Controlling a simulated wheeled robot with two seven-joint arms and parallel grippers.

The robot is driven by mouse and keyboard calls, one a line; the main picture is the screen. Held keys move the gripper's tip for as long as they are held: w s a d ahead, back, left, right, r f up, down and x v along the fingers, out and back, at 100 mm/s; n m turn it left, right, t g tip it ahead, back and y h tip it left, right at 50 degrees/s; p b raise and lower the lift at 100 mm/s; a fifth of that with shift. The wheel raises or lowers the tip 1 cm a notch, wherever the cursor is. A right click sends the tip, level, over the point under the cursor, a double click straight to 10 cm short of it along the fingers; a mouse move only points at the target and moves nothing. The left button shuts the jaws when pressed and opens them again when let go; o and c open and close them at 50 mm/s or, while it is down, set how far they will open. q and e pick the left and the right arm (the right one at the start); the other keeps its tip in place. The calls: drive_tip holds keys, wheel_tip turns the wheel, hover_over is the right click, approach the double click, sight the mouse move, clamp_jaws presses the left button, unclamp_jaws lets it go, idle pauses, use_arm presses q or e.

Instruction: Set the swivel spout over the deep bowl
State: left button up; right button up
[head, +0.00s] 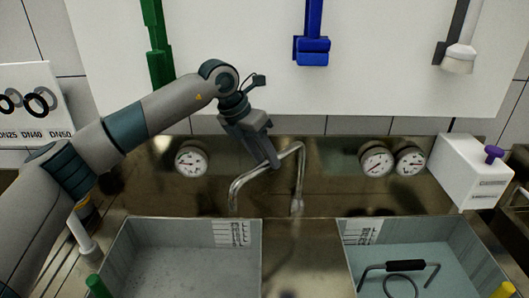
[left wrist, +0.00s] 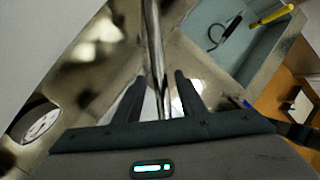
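The swivel spout (head: 268,165) is a bent metal pipe rising from its base on the right (head: 297,205). Its arm runs left and its outlet end (head: 233,205) points down, near the back rim of the left basin in the picture. My left gripper (head: 273,162) is at the spout's upper run. In the left wrist view my open fingers (left wrist: 158,92) stand either side of the pipe (left wrist: 153,45), with gaps showing. Two basins show: a grey left one (head: 125,245) and a blue-green right one (head: 480,255). I cannot tell which is deeper. My right gripper is out of view.
A black-handled wire tool (head: 405,266) lies in the right basin. Gauges (head: 191,160) (head: 376,160) line the metal back panel. A white box with a purple knob (head: 470,172) stands at right. Green (head: 158,55), blue (head: 312,45) and white (head: 460,58) tools hang above.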

use_arm(q)
drive_tip(key=shift+f, duration=0.1)
drive_tip(key=shift+c, duration=0.2)
clamp_jaws()
